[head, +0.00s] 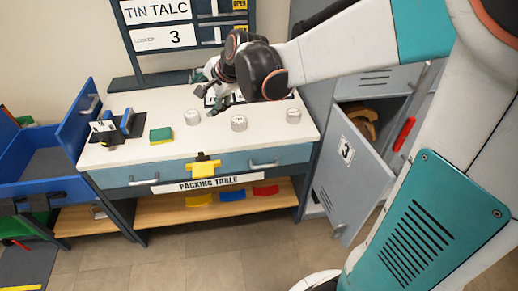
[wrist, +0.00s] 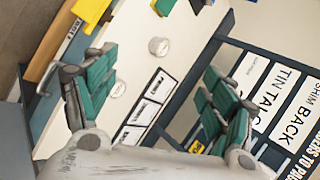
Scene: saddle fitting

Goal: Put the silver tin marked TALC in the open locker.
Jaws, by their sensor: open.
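Three small silver-white tins stand on the packing table's white top: a left tin (head: 192,117), a middle tin (head: 239,123) and a right tin (head: 293,115). No marking on them is readable, so I cannot tell which is TALC. My gripper (head: 216,97) is open and empty above the rear of the table, behind the left and middle tins. In the wrist view its green-padded fingers (wrist: 155,100) are wide apart, with one tin (wrist: 159,46) ahead and another (wrist: 118,88) near the left finger. The open locker (head: 388,110) stands at right, its door (head: 345,170) marked 3.
A brown item (head: 362,121) lies inside the locker. A board (head: 160,38) reads TIN TALC and 3. A green-yellow sponge (head: 161,135) and a dark holder (head: 117,127) are on the table's left.

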